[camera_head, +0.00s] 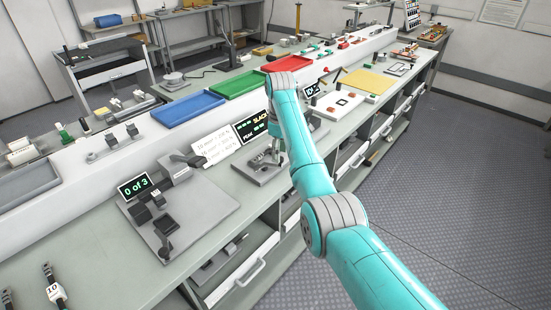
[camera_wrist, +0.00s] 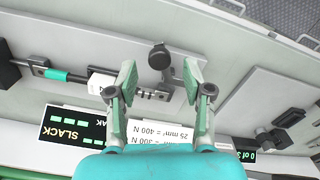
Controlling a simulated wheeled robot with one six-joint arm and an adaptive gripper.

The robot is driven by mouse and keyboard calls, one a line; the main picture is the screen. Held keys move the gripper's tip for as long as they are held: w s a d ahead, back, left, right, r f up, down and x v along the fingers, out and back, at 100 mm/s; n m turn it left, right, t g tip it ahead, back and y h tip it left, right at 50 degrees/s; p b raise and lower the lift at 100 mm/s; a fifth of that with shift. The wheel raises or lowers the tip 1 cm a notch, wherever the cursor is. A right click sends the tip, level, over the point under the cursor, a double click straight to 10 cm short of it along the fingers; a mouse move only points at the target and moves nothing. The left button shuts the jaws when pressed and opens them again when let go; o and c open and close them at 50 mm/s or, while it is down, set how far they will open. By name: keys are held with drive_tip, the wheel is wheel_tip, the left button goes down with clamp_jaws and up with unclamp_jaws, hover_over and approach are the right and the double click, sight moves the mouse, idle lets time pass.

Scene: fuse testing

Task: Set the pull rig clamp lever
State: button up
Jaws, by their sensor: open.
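The pull rig (camera_wrist: 38,85) is on the left of the wrist view, a pale plate carrying a bar with a teal section and a metal clamp end. A lever with a dark round knob (camera_wrist: 158,57) stands at the clamp end. My gripper (camera_wrist: 158,72) is open, with its green-padded fingers on either side of the lever. I see no clear contact with the knob. In the head view, part of the rig (camera_head: 262,166) shows beside my arm, which hides the rest. A display (camera_wrist: 72,128) reads SLACK.
A grey plate with dark fixtures (camera_head: 205,208) and a "0 of 3" display (camera_head: 134,188) stands left of the rig. A white force card (camera_head: 213,146) is close by. Blue (camera_head: 188,108), green (camera_head: 238,84) and red (camera_head: 286,64) trays sit behind. The floor (camera_head: 455,170) at right is clear.

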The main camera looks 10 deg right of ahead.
sight(269, 164)
drive_tip(key=shift+f, duration=1.6)
clamp_jaws()
